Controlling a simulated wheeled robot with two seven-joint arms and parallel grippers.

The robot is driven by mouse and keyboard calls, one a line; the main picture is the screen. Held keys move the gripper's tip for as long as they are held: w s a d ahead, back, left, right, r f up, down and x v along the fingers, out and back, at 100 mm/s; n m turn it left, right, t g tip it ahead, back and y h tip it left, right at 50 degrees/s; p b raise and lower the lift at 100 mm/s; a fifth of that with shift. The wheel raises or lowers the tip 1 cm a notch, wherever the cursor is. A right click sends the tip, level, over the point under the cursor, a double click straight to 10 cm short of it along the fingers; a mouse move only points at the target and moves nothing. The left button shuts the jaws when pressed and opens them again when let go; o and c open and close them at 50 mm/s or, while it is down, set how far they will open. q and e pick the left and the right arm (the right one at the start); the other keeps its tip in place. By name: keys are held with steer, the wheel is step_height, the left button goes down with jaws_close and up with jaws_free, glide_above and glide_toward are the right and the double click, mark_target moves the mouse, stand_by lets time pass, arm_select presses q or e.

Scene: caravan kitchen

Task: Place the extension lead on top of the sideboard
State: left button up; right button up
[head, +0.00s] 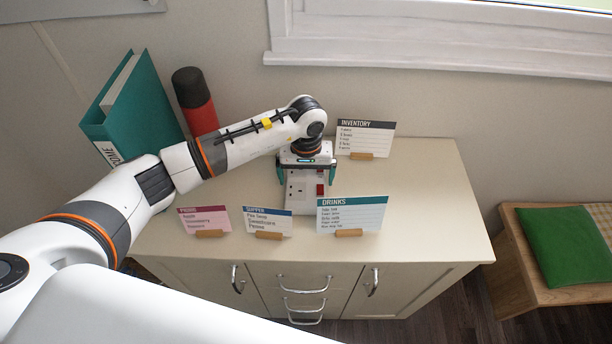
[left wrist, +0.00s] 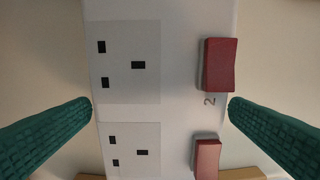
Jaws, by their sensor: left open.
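The extension lead (head: 305,192) is white with sockets and red switches. It appears to rest on the cream top of the sideboard (head: 430,215), behind the front row of cards. My left gripper (head: 307,172) is directly over it, pointing down, with its fingers open on either side. In the left wrist view, the extension lead (left wrist: 180,115) runs between the two green fingertips (left wrist: 162,106). The fingertips are close to its long edges; whether they touch cannot be told. My right gripper is not in view.
Pink, blue and teal cards (head: 352,213) stand along the sideboard's front, and an inventory card (head: 366,138) at the back. A teal binder (head: 135,110) and a red-and-black flask (head: 195,102) stand at back left. The right of the top is clear. A bench (head: 550,285) stands right.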

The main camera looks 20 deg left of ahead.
mark_target(306, 180)
arm_select(q)
step_height(306, 180, up, 11)
steer(key=b, duration=0.2)
steer(key=shift+r, duration=0.2)
stand_by(0.4)
